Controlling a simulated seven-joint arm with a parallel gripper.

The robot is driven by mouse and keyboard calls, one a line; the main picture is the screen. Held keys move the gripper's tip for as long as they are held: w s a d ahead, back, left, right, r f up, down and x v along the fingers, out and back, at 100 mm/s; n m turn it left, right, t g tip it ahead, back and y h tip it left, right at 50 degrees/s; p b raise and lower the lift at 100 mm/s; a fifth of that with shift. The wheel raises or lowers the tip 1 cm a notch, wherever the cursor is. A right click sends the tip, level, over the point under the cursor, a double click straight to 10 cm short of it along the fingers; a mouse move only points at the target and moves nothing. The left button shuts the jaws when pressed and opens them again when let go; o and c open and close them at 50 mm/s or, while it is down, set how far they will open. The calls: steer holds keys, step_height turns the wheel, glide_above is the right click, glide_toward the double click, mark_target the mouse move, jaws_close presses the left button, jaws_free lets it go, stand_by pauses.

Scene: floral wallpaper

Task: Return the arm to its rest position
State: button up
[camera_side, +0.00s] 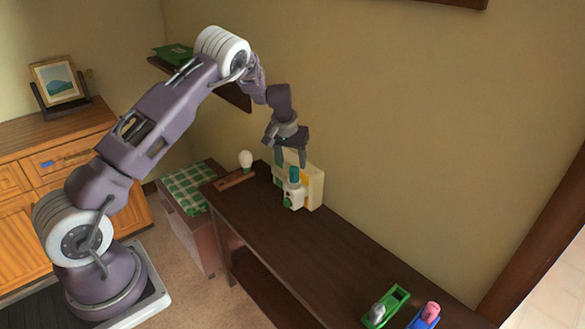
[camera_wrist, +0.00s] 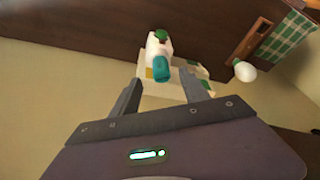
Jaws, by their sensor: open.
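My gripper (camera_side: 291,158) is at the end of my raised arm, above the far part of a dark brown table (camera_side: 345,238). Its two fingers are apart, and it also shows in the wrist view (camera_wrist: 157,98). Just below it stands a cream-coloured block or holder (camera_side: 314,186) with a white bottle-like item (camera_side: 292,194) and a teal piece (camera_side: 294,174). In the wrist view the teal piece (camera_wrist: 163,68) lies just beyond the fingertips. Nothing is visibly held. I cannot tell whether the fingers touch the holder.
A green and a blue item (camera_side: 425,316) lie at the near end. A wall shelf (camera_side: 233,96) is behind my arm. The middle of the table is clear.

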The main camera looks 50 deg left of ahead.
steer(key=shift+r, duration=0.1)
steer(key=s+d+r+m+t+h, duration=0.1)
steer(key=s+d+r, duration=0.55)
steer(key=r, duration=0.45)
steer(key=s+d+r+m+t+h, duration=0.1)
steer(key=s+d+r, duration=0.6)
steer(key=r, duration=0.5)
steer(key=s+d+r+m, duration=0.1)
steer(key=s+d+r, duration=0.15)
steer(key=s, duration=0.35)
steer(key=s+d+r+m, duration=0.1)
steer(key=s+d+r, duration=0.1)
steer(key=s+d, duration=0.25)
steer(key=s+d+f+m, duration=0.1)
steer(key=s+f+m, duration=0.1)
steer(key=s, duration=1.3)
steer(key=shift+s+d+f+t, duration=0.15)
steer(key=shift+d+f+t, duration=0.05)
steer(key=shift+d+t, duration=0.1)
